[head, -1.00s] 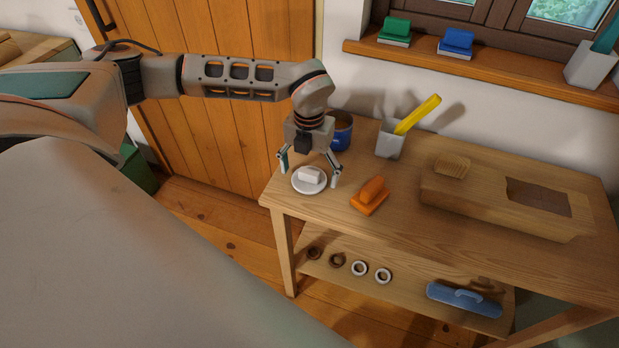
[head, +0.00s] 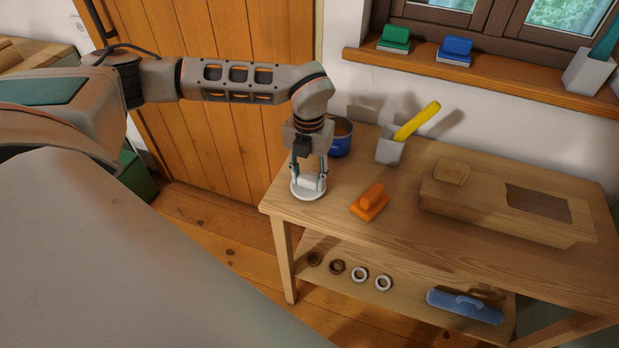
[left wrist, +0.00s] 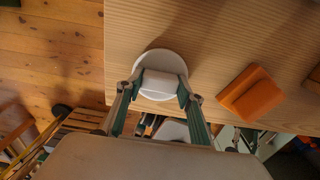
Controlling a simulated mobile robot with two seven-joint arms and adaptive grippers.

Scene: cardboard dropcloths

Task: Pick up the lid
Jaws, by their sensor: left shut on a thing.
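The lid (head: 307,194) is a white round disc with a white block-shaped handle on top. It is at the left end of the wooden table, and I cannot tell whether it touches the tabletop. My left gripper (head: 309,178) is above it, pointing down, with its fingers shut on the handle from both sides. In the left wrist view the lid (left wrist: 159,58) shows between the two green-padded fingertips (left wrist: 160,92). My right gripper is in neither view.
An orange block with a handle (head: 370,202) stands right of the lid. A blue pot (head: 341,138) and a grey holder with a yellow tool (head: 389,150) stand behind. A long wooden box (head: 480,205) fills the right. Rings (head: 359,275) lie on the shelf below.

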